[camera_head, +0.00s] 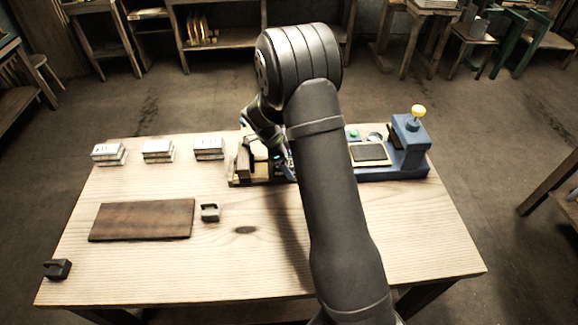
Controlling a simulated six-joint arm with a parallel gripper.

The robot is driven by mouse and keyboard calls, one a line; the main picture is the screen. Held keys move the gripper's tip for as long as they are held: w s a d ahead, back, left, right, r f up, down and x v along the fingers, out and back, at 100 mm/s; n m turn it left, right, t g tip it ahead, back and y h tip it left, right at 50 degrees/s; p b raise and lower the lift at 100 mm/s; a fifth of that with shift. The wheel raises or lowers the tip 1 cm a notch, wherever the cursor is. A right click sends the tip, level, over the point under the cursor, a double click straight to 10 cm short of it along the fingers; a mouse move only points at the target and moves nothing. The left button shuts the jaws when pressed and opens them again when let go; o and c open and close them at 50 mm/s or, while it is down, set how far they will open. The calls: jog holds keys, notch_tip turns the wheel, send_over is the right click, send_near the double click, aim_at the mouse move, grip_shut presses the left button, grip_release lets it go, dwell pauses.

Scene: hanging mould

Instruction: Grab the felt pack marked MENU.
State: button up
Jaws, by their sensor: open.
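Three pale packs with dark markings stand in a row at the back left of the table: a left pack (109,154), a middle pack (158,151) and a right pack (208,149). Their markings are too small to read, so I cannot tell which is marked MENU. My gripper (277,160) is to the right of the right pack, over a wooden fixture (243,165). My own arm hides much of it. It is open, and I see no pack in it.
A dark brown board (142,220) lies at the left of the table (215,275). A small dark block (209,213) sits beside it, and another (57,269) is at the front left corner. A blue machine (408,150) with a yellow knob stands at the back right. The front middle is clear.

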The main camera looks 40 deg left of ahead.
jog(key=shift+f, duration=0.1)
jog(key=shift+c, duration=0.2)
jog(key=c, duration=1.1)
